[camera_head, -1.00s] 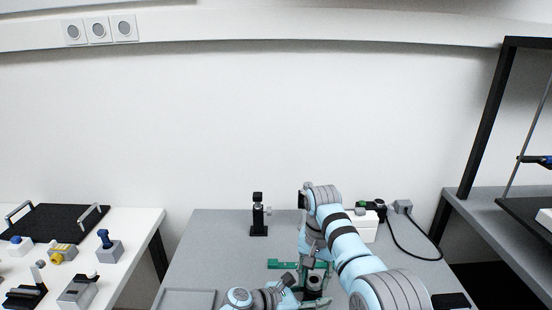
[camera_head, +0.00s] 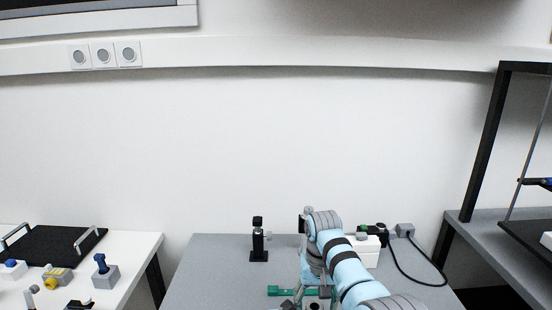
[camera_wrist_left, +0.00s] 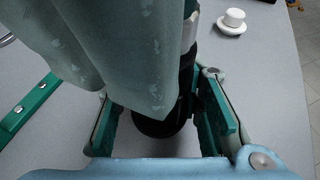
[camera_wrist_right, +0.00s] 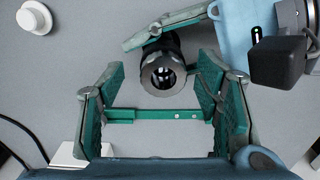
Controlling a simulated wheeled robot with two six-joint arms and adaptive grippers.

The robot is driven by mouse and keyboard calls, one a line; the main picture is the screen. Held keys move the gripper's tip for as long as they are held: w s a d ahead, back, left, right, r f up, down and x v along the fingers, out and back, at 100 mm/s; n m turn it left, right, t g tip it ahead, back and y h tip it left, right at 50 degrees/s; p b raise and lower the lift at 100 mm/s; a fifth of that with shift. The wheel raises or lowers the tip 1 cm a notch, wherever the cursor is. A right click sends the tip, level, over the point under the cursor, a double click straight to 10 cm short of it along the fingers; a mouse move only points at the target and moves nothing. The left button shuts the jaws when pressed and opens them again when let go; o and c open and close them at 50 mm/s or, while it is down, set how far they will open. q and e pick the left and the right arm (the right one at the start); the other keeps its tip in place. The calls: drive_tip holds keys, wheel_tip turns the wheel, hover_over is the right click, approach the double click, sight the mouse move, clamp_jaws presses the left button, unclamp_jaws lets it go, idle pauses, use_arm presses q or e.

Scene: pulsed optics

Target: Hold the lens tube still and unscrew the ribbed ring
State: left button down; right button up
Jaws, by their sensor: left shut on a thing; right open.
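The lens tube (camera_wrist_right: 163,75) shows end-on in the right wrist view as a dark cylinder with a round opening. Its dark outer rim is visible, but I cannot make out the ribs of the ring. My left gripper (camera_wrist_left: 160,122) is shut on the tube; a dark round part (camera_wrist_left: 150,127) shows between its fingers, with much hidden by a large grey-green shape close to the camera. My right gripper (camera_wrist_right: 162,62) is open, with its fingers apart on either side of the tube's end and gaps on both sides. The head view mostly hides the tube.
A green bar with holes (camera_wrist_right: 155,115) lies on the grey table (camera_head: 215,275). A white round knob (camera_wrist_right: 35,18) stands on the table. A black post (camera_head: 259,240) and a white box with a cable (camera_head: 366,250) stand farther back. A side table (camera_head: 140,250) is at left.

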use_arm(q)
drive_tip(key=shift+f, duration=0.1)
drive_tip(key=shift+s, duration=0.1)
use_arm(e)
drive_tip(key=m, duration=0.6)
drive_tip(key=shift+a, duration=0.2)
drive_tip(key=shift+m, duration=0.3)
drive_tip(key=m, duration=0.6)
drive_tip(key=shift+a, duration=0.1)
drive_tip(key=m, duration=0.6)
drive_tip(key=shift+m, duration=0.4)
